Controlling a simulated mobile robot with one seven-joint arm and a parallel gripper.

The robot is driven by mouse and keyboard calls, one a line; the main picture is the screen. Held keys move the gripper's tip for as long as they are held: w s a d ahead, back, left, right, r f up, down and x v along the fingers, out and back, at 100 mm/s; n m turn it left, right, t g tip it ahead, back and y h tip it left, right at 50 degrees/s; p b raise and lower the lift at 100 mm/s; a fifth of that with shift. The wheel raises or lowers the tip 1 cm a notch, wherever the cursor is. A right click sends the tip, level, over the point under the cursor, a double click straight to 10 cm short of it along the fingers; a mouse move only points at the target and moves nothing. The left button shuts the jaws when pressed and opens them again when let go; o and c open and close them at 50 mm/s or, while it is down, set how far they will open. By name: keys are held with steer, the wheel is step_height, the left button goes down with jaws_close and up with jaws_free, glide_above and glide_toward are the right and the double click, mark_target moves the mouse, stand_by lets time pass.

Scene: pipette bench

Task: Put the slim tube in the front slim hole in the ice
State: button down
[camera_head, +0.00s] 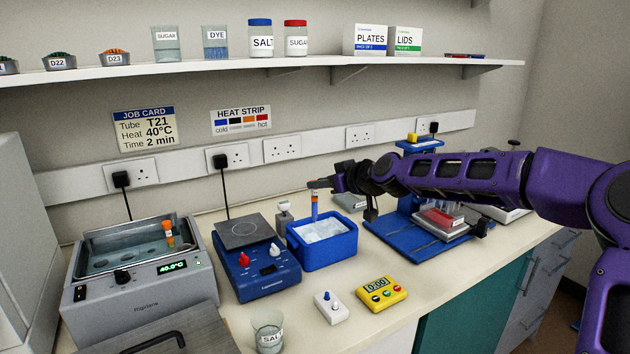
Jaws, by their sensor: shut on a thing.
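A slim tube (314,209) with an orange upper part and blue lower part hangs upright below my gripper (319,184). My gripper is shut on the top of this tube. The tube is over the blue ice box (325,256), toward its back, with its lower end at or just above the white ice (322,231). I cannot tell whether it touches the ice. The holes in the ice are too small to make out.
Left of the ice box are a blue hotplate (262,278) and a water bath (150,290) holding an orange-capped tube (168,233). A yellow timer (381,293) and white switch box (329,307) stand in front. A blue stand (400,240) is at right.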

steer(key=shift+f, duration=0.15)
steer(key=shift+f+b, duration=2.3)
steer(key=shift+f, duration=1.6)
steer(key=c, duration=0.6)
jaws_free()
steer(key=p+v, duration=0.1)
steer(key=v, duration=1.6)
steer(key=shift+s+d, duration=0.15)
steer(key=shift+s, duration=0.1)
